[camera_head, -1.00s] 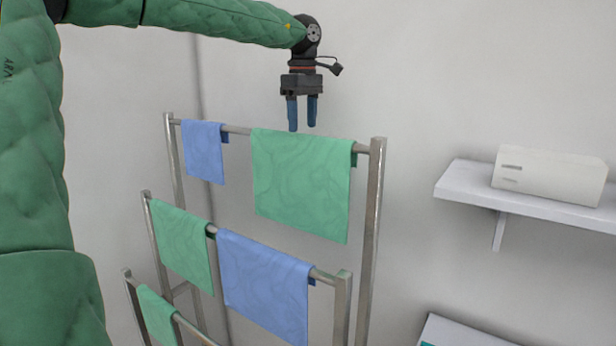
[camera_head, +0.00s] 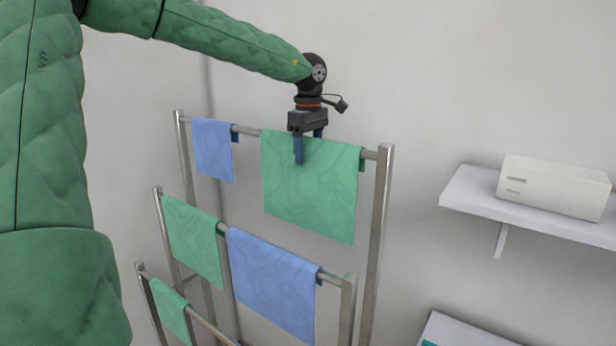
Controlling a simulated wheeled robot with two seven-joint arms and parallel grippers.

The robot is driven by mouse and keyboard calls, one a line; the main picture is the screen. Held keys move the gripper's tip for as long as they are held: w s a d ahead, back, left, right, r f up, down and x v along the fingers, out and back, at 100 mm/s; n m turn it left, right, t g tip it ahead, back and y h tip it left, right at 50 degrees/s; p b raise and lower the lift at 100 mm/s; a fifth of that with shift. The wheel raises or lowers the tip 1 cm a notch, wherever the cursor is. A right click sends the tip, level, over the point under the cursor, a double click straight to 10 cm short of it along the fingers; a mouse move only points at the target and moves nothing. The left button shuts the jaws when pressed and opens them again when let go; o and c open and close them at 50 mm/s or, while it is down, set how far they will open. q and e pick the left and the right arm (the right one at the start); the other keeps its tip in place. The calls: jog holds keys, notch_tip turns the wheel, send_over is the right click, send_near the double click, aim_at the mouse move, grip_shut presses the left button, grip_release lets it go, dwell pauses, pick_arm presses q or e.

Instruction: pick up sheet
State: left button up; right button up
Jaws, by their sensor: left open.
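A green sheet (camera_head: 312,200) hangs over the top rail of a metal drying rack (camera_head: 377,215). My left gripper (camera_head: 308,150) is at the top edge of this sheet, pointing down and open. One finger shows in front of the sheet, and the other goes down behind its top edge, where its tip is hidden. A small blue sheet (camera_head: 213,150) hangs on the same rail to the left. Lower rails carry a green sheet (camera_head: 192,240), a larger blue sheet (camera_head: 272,285) and another green sheet (camera_head: 172,310). My right gripper is not in view.
A white wall shelf (camera_head: 480,197) with a white box (camera_head: 553,187) on it is at the right. A white surface (camera_head: 460,332) shows at the bottom right. The wall stands close behind the rack.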

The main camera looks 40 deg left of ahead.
pick_arm(q)
jog(key=shift+w+f, duration=0.1)
jog(key=c, duration=1.3)
grip_shut()
